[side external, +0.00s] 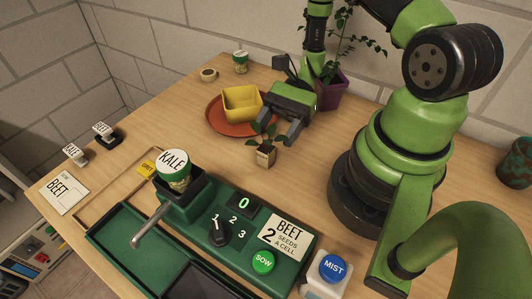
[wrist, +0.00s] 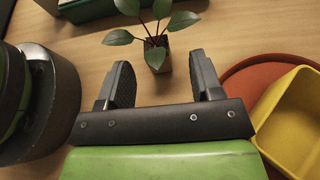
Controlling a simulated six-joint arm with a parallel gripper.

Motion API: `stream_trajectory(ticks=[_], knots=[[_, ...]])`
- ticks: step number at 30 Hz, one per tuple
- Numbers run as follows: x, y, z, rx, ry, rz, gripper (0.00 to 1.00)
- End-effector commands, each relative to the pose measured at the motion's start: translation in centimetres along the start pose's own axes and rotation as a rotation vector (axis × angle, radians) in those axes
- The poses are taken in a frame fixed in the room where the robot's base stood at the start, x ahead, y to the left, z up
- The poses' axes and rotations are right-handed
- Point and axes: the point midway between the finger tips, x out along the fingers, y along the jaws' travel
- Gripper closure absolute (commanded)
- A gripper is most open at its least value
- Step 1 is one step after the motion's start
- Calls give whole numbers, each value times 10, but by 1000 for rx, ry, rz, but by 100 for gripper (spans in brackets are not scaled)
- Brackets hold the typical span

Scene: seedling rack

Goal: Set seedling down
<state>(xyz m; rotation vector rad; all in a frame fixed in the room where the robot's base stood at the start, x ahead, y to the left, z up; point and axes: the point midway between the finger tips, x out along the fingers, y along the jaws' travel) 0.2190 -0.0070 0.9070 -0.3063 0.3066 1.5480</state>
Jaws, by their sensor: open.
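My gripper (side external: 280,132) is open, just behind the seedling in the side view. In the wrist view my gripper's two dark fingertips (wrist: 160,66) lie either side of the pot's near edge, with a gap to each side. I see no finger touching it.
A yellow square planter (side external: 241,103) sits on the saucer, close to my gripper. The green seeder (side external: 210,225) with a KALE jar (side external: 173,168) stands in front of the seedling. A plant in a purple pot (side external: 332,90) stands behind. Bare table lies left of the saucer.

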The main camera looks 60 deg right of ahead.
Motion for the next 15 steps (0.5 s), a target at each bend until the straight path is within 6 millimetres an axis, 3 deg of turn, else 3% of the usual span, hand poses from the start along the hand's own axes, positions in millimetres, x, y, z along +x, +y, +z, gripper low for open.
stream_trajectory(ticks=[15], knots=[[57,4,-3,0,4,2,40]])
